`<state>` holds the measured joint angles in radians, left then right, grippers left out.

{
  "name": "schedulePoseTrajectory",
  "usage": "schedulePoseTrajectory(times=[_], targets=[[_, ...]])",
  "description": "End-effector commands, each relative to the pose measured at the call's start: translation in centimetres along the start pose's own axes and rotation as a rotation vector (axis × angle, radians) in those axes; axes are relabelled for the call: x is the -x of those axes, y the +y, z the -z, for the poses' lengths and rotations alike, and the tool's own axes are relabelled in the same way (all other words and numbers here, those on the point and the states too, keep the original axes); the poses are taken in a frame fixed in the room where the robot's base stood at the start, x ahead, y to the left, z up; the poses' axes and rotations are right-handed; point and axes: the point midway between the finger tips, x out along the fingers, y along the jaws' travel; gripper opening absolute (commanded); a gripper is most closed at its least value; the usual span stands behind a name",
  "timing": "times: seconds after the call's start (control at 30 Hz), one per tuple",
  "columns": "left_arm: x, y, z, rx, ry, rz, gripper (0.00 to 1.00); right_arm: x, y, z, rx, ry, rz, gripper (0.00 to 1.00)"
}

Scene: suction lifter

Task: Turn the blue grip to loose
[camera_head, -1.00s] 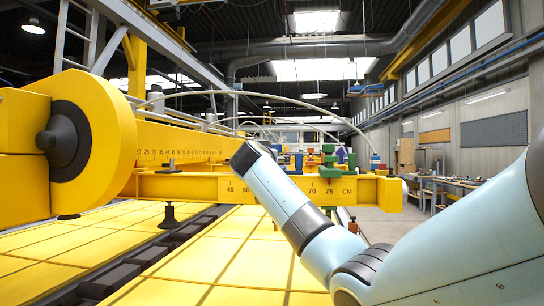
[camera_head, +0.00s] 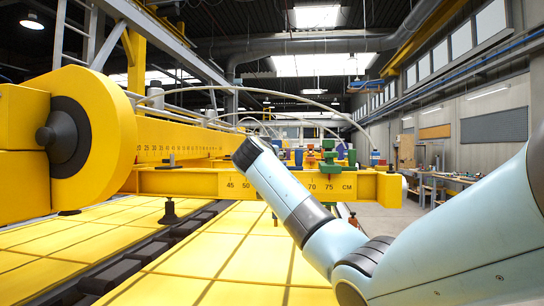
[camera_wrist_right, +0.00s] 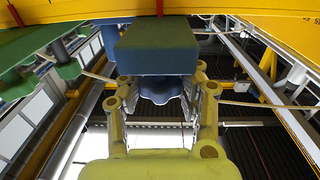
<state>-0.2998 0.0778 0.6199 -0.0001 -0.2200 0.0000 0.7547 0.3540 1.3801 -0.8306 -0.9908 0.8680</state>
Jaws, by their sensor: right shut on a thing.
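In the right wrist view, my right gripper (camera_wrist_right: 161,84) has its two pale yellow-green fingers on either side of a lobed blue grip (camera_wrist_right: 160,90). The fingers are shut on it. A block (camera_wrist_right: 156,61) with a blue front face and a green upper face sits just above the grip and hides part of it. In the head view, my right arm reaches in from the right to the yellow beam (camera_head: 180,181); its gripper and the grip it holds are hidden there. My left gripper is not in view.
The yellow beam carries a centimetre scale. Several green, blue and red fittings, including a green one (camera_head: 328,158), stand along it. A large yellow round housing (camera_head: 108,140) is at left. A yellow gridded surface (camera_head: 215,262) lies below. Workbenches (camera_head: 450,186) stand at right.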

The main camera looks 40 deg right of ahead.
Motion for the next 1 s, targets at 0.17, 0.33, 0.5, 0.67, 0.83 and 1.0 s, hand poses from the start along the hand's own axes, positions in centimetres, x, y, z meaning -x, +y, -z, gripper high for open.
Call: schedulePoseTrajectory(times=[0.17, 0.33, 0.5, 0.67, 0.83, 1.0], targets=[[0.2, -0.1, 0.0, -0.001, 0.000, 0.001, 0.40, 0.0, 0.1, 0.0, 0.001, 0.000, 0.055, 0.01], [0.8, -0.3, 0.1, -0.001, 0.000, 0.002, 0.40, 0.0, 0.2, 0.0, 0.003, 0.001, 0.163, 0.01], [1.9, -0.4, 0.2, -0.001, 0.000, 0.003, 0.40, -0.1, 0.2, 0.1, 0.006, -0.001, 0.312, 0.01], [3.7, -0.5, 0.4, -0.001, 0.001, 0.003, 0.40, -0.1, 0.3, 0.4, 0.007, -0.002, 0.463, 0.01], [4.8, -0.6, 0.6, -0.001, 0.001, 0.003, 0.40, -0.1, 0.2, 0.2, 0.003, 0.000, 0.596, 0.01], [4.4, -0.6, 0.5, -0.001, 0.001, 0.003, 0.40, -0.1, 0.2, -0.1, 0.002, 0.003, 0.705, 0.01]])
